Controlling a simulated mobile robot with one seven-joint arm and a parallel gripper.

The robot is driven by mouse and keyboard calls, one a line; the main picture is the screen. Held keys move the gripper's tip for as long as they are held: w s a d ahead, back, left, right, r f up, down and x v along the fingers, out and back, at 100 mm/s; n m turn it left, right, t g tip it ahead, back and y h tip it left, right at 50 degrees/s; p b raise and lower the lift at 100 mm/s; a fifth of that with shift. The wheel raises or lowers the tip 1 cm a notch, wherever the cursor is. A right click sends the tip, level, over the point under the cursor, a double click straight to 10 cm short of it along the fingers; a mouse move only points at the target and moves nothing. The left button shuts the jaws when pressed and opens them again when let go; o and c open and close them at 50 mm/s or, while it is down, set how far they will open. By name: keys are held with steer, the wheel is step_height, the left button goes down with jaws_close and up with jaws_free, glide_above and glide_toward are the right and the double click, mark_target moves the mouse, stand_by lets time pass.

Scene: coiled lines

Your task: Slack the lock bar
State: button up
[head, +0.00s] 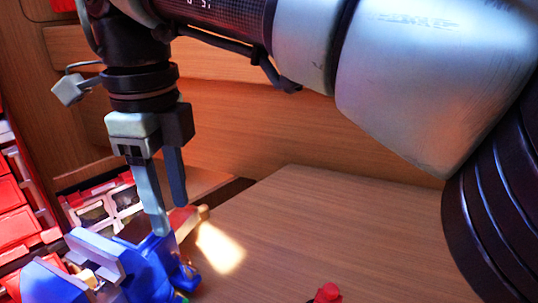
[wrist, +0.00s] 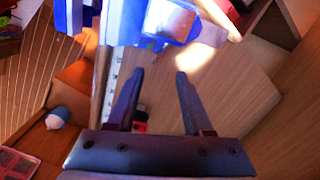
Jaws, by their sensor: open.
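A blue vise-like device with pale grey jaws (head: 140,272) stands at the lower left of the head view. It also shows at the top of the wrist view (wrist: 122,22), cut off by the frame edge. A pale bar-like part (wrist: 218,18) sticks out beside it in the wrist view; I cannot tell for certain whether this is the lock bar. My gripper (head: 170,217) points down at the device's back edge, and one finger overlaps the blue body in the picture. In the wrist view my gripper (wrist: 160,73) is open with nothing between its fingers. Contact cannot be told.
The wooden bench top (head: 330,235) is mostly clear right of the device. A red knob-like object (head: 327,292) sits at the bottom edge. Red bins (head: 18,210) line the left side. A wooden wall (head: 300,130) rises behind. A rounded blue-and-white object (wrist: 57,117) shows left in the wrist view.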

mark_target(184, 259)
step_height(184, 259, down, 10)
steer(key=shift+r, duration=0.1)
steer(key=shift+c, duration=0.2)
jaws_close()
